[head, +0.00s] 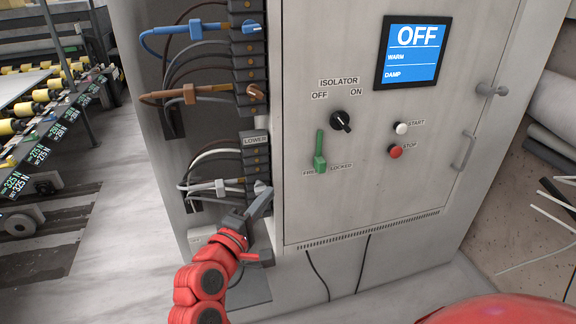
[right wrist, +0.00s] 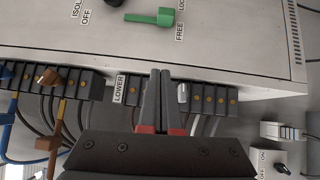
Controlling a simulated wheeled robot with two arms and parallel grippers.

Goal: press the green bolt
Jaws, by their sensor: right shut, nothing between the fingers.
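The green bolt (head: 319,160) is on the front of the grey cabinet, below and left of the black isolator knob (head: 341,121), by the labels FREE and LOCKED. It also shows at the top of the right wrist view (right wrist: 150,17). My right gripper (head: 265,190) is shut and empty, below and left of the bolt and apart from it. In the right wrist view its closed fingers (right wrist: 160,75) point toward the LOWER terminal row (right wrist: 200,95), beside a grey-white knob. My left gripper is not in view.
An OFF screen (head: 413,52), a white START button (head: 401,128) and a red STOP button (head: 395,151) are on the cabinet door (head: 430,200). Blue, brown and white cables (head: 205,187) stick out left of the terminals. A roller conveyor (head: 40,110) stands at far left.

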